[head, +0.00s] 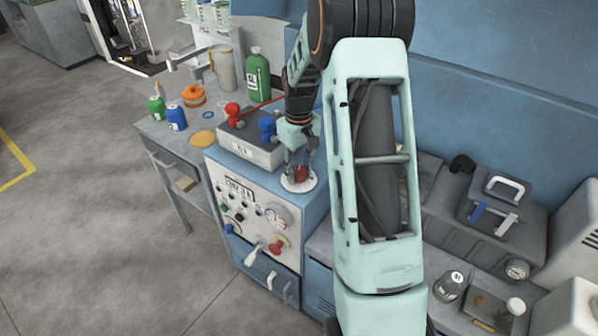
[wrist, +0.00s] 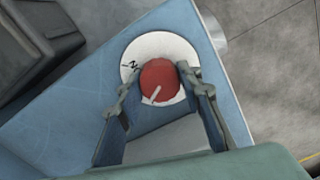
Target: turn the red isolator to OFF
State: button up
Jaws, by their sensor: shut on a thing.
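The red isolator (head: 300,174) is a round red knob on a white disc on the top of the blue cabinet, at its right corner. In the wrist view the red knob (wrist: 159,80) has a pale pointer line running to its lower left edge. The white disc (wrist: 143,48) carries dark lettering at its left, partly covered. My gripper (wrist: 157,82) reaches down to the knob and its two fingers are shut on it, one on each side. In the head view my gripper (head: 300,165) partly hides the knob and disc.
A grey battery box (head: 250,150) with red and blue terminals stands close left of the isolator. The cabinet's front panel (head: 250,215) has several knobs and a red lever. Bottles (head: 257,75) stand on the left bench. A wall (head: 480,85) is behind my arm.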

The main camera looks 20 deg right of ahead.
aim_at(299, 170)
jog(key=shift+n, duration=1.6)
jog(key=o, duration=1.2)
jog(key=shift+c, duration=0.2)
notch_tip(299, 170, up, 12)
